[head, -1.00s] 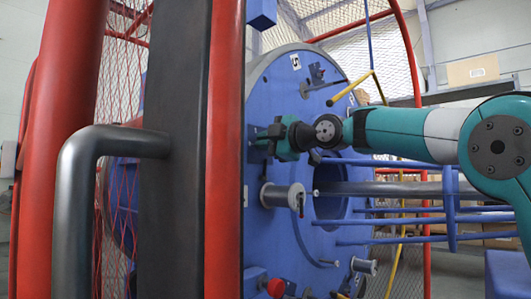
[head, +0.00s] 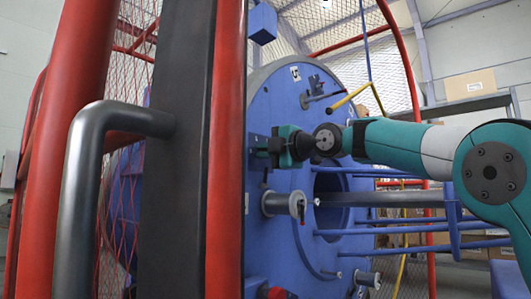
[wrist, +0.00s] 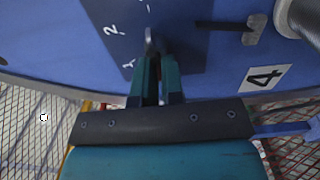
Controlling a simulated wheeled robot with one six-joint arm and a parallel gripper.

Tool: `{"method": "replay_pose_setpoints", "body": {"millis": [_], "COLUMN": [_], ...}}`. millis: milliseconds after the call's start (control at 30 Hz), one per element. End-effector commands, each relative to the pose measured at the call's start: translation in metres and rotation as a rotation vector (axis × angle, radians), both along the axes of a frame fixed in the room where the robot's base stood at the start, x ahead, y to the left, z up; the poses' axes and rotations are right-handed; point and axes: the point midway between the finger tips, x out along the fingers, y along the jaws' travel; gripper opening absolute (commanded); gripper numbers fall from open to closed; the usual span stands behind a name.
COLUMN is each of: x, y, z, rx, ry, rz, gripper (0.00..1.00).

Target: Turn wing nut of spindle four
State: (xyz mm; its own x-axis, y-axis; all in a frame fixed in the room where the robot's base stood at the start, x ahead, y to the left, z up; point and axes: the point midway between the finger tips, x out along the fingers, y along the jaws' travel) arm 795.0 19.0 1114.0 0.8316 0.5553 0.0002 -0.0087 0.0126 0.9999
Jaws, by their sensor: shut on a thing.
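The wing nut (wrist: 149,38) of spindle four shows as a small grey metal piece at the fingertips in the wrist view, mostly hidden by them. It stands on a dark plate with white numbers (wrist: 120,32). A white label with a black 4 (wrist: 263,77) is to its right, near the disc's edge. My gripper (wrist: 156,62) is shut on the wing nut. In the head view my gripper (head: 272,146) is at the dark plate on the left of the blue disc (head: 275,105), where the fingertips and nut are too small to tell apart.
A grey spool (head: 285,203) is just below my gripper, and a T-shaped metal part (wrist: 254,29) is to the right in the wrist view. Blue rods (head: 410,231) extend below my arm. A red-edged dark post (head: 177,150) and metal handle (head: 85,190) stand at left.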

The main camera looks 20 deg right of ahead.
Motion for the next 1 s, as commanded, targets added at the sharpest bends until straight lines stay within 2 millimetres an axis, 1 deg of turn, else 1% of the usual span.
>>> {"method": "replay_pose_setpoints", "body": {"millis": [67,100,167,200,467,567,667,767,1000], "x": [0.000,0.000,0.000,0.000,-0.001,-0.006,-0.018,-0.036,-0.088], "y": [0.001,0.001,0.001,0.001,0.000,-0.004,-0.012,-0.026,-0.061], "z": [-0.001,-0.001,-0.001,-0.001,0.000,0.000,0.000,0.000,0.001], "rx": [-0.002,-0.002,-0.002,-0.002,-0.001,0.000,-0.001,0.000,-0.001], "ry": [0.001,0.001,0.001,0.001,0.001,0.000,-0.001,-0.001,-0.002], "rz": [0.004,0.004,0.004,0.003,0.001,-0.001,-0.002,-0.004,-0.006], "gripper": [0.00,0.15,0.29,0.34,0.34,0.34,0.34,0.34,0.34]}}
